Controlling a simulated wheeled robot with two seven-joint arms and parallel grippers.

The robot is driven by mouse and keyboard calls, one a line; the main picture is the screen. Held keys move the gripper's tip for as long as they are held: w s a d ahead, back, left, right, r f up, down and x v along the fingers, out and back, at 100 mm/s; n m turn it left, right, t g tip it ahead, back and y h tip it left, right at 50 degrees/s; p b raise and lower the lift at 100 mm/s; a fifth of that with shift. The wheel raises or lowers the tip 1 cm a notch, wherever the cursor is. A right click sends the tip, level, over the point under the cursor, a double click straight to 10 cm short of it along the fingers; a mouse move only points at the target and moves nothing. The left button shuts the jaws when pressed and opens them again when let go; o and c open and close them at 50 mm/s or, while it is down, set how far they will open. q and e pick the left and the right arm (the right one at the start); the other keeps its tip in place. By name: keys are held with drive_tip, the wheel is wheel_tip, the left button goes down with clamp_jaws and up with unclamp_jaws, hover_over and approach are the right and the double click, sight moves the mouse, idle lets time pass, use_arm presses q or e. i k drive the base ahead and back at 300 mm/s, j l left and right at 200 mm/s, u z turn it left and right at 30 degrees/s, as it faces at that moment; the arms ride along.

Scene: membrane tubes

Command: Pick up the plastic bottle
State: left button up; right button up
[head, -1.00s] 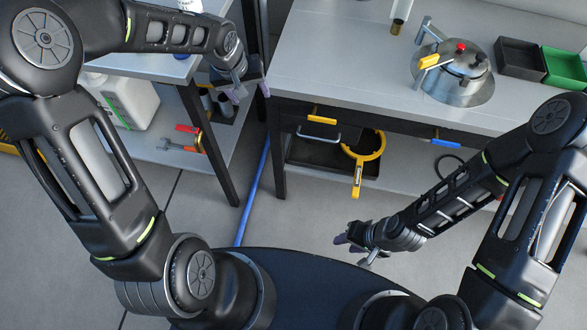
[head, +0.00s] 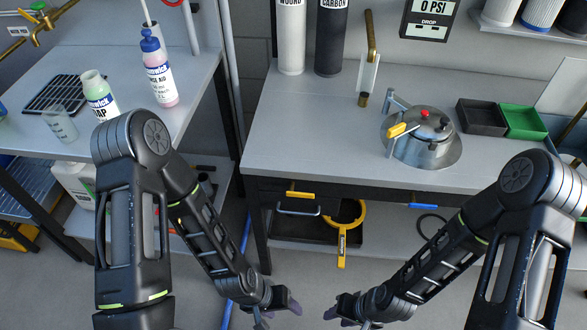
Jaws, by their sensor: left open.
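Two labelled bottles stand upright on the left table. One is a pinkish bottle with a blue cap and thin nozzle (head: 160,80), labelled as rinse aid. The other is a shorter white and green bottle labelled soap (head: 98,97). I cannot tell which one the task names. My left gripper (head: 284,304) is open and empty, low at the bottom of the head view, well away from both bottles. My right gripper (head: 338,309) is also low, to its right, apart from everything; its finger opening is unclear.
A clear beaker (head: 61,125) and a black rack (head: 65,94) stand near the bottles on the left table (head: 195,72). A steel pressure vessel (head: 425,140) and black and green bins (head: 522,121) stand on the right bench (head: 300,140). A gap separates the tables.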

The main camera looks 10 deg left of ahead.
sight(98, 93)
drive_tip(key=u, duration=1.45)
